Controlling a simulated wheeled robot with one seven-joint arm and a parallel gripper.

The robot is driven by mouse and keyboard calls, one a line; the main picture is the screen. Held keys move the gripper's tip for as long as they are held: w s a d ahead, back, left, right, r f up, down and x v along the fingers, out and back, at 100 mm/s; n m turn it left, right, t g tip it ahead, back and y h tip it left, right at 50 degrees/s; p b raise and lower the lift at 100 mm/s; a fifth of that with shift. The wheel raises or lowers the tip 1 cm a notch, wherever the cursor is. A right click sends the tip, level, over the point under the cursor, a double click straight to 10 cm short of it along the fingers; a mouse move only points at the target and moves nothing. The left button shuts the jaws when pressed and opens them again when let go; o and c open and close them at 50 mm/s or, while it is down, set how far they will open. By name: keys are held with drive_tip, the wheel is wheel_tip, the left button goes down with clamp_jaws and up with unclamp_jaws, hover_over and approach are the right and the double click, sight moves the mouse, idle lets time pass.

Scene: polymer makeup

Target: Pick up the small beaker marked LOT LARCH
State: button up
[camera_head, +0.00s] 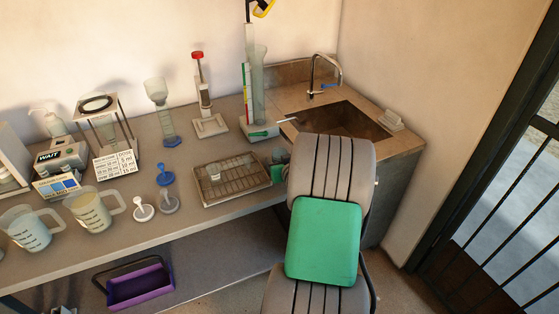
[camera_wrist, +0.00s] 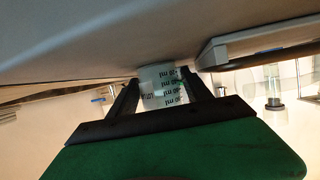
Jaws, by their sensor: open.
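A small clear beaker (camera_wrist: 162,86) with dark "ml" marks stands at the bench surface in the wrist view, which is upside down. No LOT LARCH lettering is readable on it. My gripper (camera_wrist: 161,80) is open, with one dark finger on each side of this beaker; I cannot tell whether either finger touches it. In the head view, my grey and green arm covers most of this spot.
The rack tray (camera_head: 232,196) lies just left of my gripper. A tall cylinder (camera_head: 259,95) and a red-topped stand (camera_head: 203,95) are behind, with a sink (camera_head: 343,118) at right. Jugs (camera_head: 91,212) and stoppers (camera_head: 168,204) stand to the left.

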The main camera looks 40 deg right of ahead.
drive_tip(key=shift+c, duration=0.5)
drive_tip(key=c, duration=1.1)
drive_tip(key=shift+r, duration=0.15)
drive_tip(key=shift+c, duration=0.2)
